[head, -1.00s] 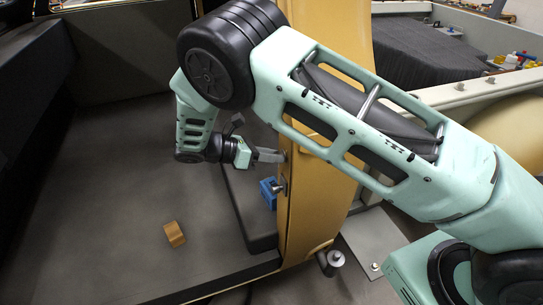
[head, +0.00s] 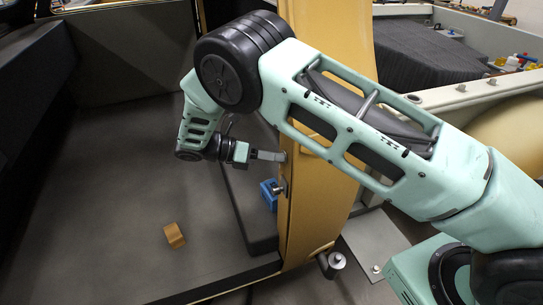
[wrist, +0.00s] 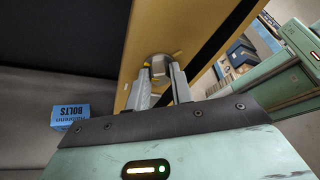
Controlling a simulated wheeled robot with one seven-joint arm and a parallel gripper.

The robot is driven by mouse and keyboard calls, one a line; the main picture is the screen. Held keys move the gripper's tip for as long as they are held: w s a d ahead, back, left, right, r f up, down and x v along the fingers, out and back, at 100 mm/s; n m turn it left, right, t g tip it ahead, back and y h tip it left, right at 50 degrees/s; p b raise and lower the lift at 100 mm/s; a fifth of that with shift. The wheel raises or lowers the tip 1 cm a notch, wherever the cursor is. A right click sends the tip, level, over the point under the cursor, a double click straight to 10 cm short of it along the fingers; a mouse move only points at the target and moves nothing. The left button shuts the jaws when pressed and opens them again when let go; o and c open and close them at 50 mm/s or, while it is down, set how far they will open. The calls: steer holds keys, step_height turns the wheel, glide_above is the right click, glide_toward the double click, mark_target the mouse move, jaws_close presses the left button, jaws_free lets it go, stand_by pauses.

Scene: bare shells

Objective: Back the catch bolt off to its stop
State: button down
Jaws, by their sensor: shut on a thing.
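The catch bolt (wrist: 158,66) shows in the wrist view as a grey metal head on a round plate, set in the edge of the yellow panel (wrist: 190,35). My gripper (wrist: 160,78) has one finger on each side of the bolt head and is shut on it. In the head view my gripper (head: 278,156) reaches the yellow panel (head: 318,215) from the left. The bolt itself is hidden there by the fingers, and its thread and stop are not visible.
A blue box lettered "BOLTS" (wrist: 70,116) stands left of the gripper and also shows below it in the head view (head: 269,194). A small orange-brown block (head: 174,235) lies on the open grey floor. Shelves with boxes (wrist: 238,55) are behind, right of the panel.

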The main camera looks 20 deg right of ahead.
steer(key=c, duration=1.3)
jaws_free()
steer(key=shift+o, duration=0.2)
steer(key=shift+a, duration=0.15)
steer(key=b+v, duration=0.5)
steer(key=v, duration=0.7)
steer(key=shift+b, duration=0.3)
steer(key=shift+r, duration=0.1)
